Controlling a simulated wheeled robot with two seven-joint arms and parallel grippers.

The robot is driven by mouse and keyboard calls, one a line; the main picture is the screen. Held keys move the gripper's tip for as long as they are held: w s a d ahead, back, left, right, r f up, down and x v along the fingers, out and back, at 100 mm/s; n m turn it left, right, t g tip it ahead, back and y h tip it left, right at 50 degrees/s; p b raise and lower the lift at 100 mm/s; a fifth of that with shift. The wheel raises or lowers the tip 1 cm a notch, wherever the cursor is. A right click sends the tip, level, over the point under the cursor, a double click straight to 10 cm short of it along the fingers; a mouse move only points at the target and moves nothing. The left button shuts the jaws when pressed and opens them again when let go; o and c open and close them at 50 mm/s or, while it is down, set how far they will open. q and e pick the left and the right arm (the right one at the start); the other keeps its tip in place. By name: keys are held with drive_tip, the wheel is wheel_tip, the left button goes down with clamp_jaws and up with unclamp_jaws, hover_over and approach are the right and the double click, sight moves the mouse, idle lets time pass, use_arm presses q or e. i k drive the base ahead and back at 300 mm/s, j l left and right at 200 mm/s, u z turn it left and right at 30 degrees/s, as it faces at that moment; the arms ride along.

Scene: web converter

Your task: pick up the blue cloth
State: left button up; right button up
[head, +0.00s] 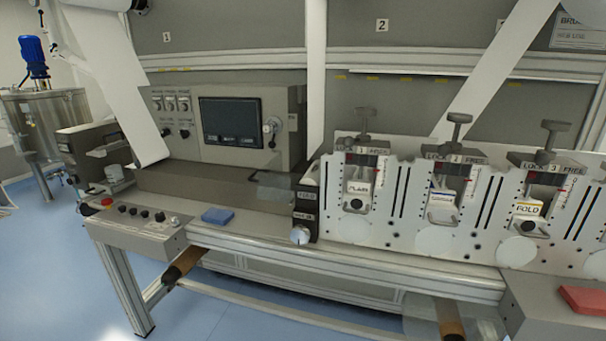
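The blue cloth (218,215) lies folded flat on the machine's front ledge, left of the middle. It sits just right of the grey control box with buttons and left of the dark block with a round white knob. Nothing covers it. Neither of my grippers shows in the head view.
The control box (138,227) has a red button and several black knobs. The knob block (305,210) stands right of the cloth. A red folded item (583,299) lies on a grey box at the far right. Bare ledge (258,232) lies around the cloth. Blue floor is open in front.

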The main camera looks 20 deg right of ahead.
sight(221, 217)
drive_tip(key=i+j, duration=0.4)
drive_tip(key=j, duration=0.25)
drive_tip(key=i+j, duration=0.2)
drive_tip(key=j, duration=0.1)
